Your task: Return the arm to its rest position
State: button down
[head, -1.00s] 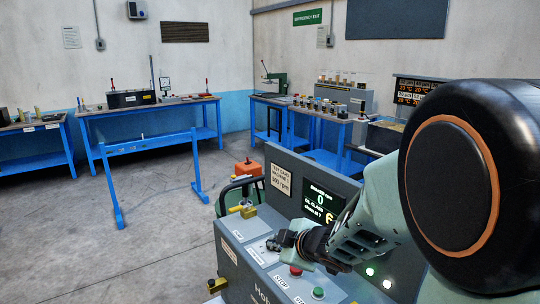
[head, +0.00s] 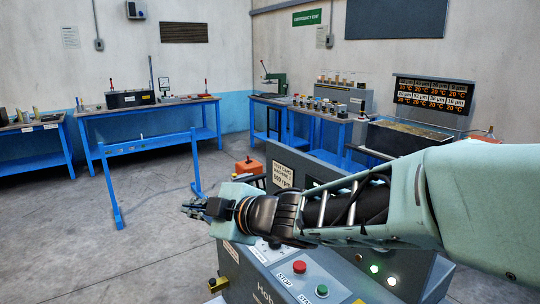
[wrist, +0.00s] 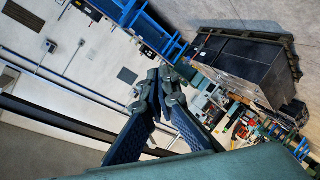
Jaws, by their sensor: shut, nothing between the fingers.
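My gripper (head: 196,209) is at the end of my arm, which reaches across the head view from the right edge to the middle. It points left, above the grey machine panel, and holds nothing. In the wrist view my gripper (wrist: 158,80) has its fingers together at the tips, with walls and a blue bench behind. The fingers look clear of the panel in the head view.
The grey machine (head: 283,283) with a red button (head: 299,266) and a green button (head: 322,290) stands below my arm. A blue frame (head: 150,143) stands on open floor at left. Blue benches line the walls. A dark tank (head: 410,137) is at right.

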jog(key=d+r+m+t+h+p, duration=0.1)
jog(key=d+r+m+h+p, duration=0.2)
jog(key=d, duration=0.5)
jog(key=d+r+m+t+h+p, duration=0.1)
jog(key=d+m+h, duration=0.2)
jog(key=d+m, duration=0.35)
jog(key=d+r+m+h+p, duration=0.2)
jog(key=d+m, duration=0.1)
jog(key=d, duration=0.6)
jog(key=s+d+f+m+g+h+p, duration=0.1)
jog(key=s+d+m+g+p, duration=0.1)
jog(key=s, duration=0.8)
jog(key=s+d+f+m+g+h+p, duration=0.1)
jog(key=s+d+m+g+h+p, duration=0.1)
jog(key=s, duration=0.8)
jog(key=shift+s+d+f+m+g+p, duration=0.2)
jog(key=shift+d+m+g+p, duration=0.7)
jog(key=shift+d+m, duration=1)
jog(key=shift+r, duration=0.1)
